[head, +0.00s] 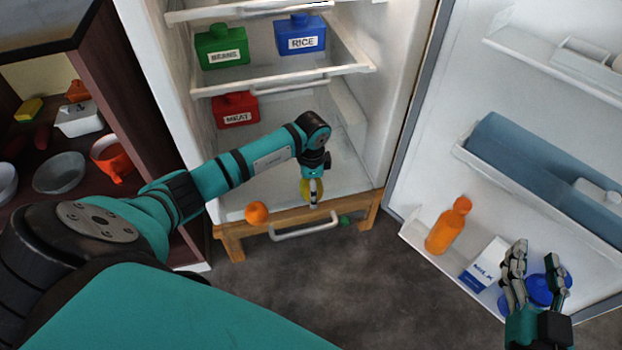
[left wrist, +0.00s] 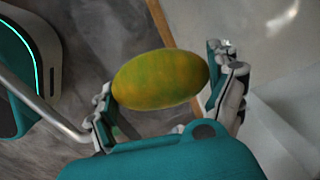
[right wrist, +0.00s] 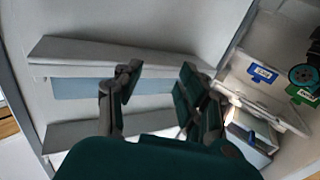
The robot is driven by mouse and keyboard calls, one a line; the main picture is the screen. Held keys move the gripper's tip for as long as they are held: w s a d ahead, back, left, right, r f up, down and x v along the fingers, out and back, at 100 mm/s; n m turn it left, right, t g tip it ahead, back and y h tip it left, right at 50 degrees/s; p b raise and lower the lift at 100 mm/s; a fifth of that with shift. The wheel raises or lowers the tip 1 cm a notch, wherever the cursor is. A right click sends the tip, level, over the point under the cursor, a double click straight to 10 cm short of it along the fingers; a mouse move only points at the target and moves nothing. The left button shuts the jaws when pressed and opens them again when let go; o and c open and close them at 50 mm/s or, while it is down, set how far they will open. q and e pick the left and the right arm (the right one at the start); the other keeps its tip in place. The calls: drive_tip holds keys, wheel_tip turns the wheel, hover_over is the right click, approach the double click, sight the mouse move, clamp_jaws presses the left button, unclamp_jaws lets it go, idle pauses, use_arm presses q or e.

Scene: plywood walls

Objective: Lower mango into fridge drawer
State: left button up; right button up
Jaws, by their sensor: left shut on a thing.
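The yellow-green mango (head: 305,190) is held by my left gripper (head: 314,192) low in the open fridge, near its front edge. In the left wrist view the mango (left wrist: 160,80) lies between the two fingers, over the grey floor and a wooden edge. A drawer handle (head: 305,229) shows below the fridge's front edge; how far the drawer is open is hard to tell. My right gripper (head: 536,282) is open and empty, in front of the fridge door's lower shelf. Its spread fingers also show in the right wrist view (right wrist: 155,85).
An orange (head: 257,212) sits at the fridge's lower front edge, left of the mango. The red meat box (head: 236,110) stands behind. The open door (head: 430,190) at right holds an orange bottle (head: 448,228) and a milk carton (head: 487,262). A dark cabinet stands left.

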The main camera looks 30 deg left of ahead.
use_arm(q)
drive_tip(key=shift+f+b, duration=0.3)
drive_tip(key=shift+f, duration=0.25)
use_arm(e)
drive_tip(key=shift+a+r+t+y, duration=0.2)
drive_tip(key=shift+r+t+y, duration=0.35)
drive_tip(key=shift+r, duration=0.7)
use_arm(q)
drive_tip(key=shift+f+b, duration=0.3)
drive_tip(key=shift+f, duration=0.2)
use_arm(e)
drive_tip(key=shift+s+a+r+t, duration=0.1)
drive_tip(key=shift+r+t, duration=0.45)
drive_tip(key=shift+r, duration=0.15)
drive_tip(key=shift+s+a+r+t, duration=0.1)
drive_tip(key=shift+r+t, duration=0.4)
drive_tip(key=shift+r, duration=0.15)
use_arm(q)
drive_tip(key=shift+f+b, duration=0.35)
drive_tip(key=shift+f, duration=0.2)
use_arm(e)
drive_tip(key=shift+s+r+t+y, duration=0.25)
drive_tip(key=shift+r+t, duration=0.1)
drive_tip(key=shift+r, duration=0.2)
drive_tip(key=shift+s+r+t+y, duration=0.25)
drive_tip(key=shift+r+t, duration=0.1)
drive_tip(key=shift+r, duration=0.2)
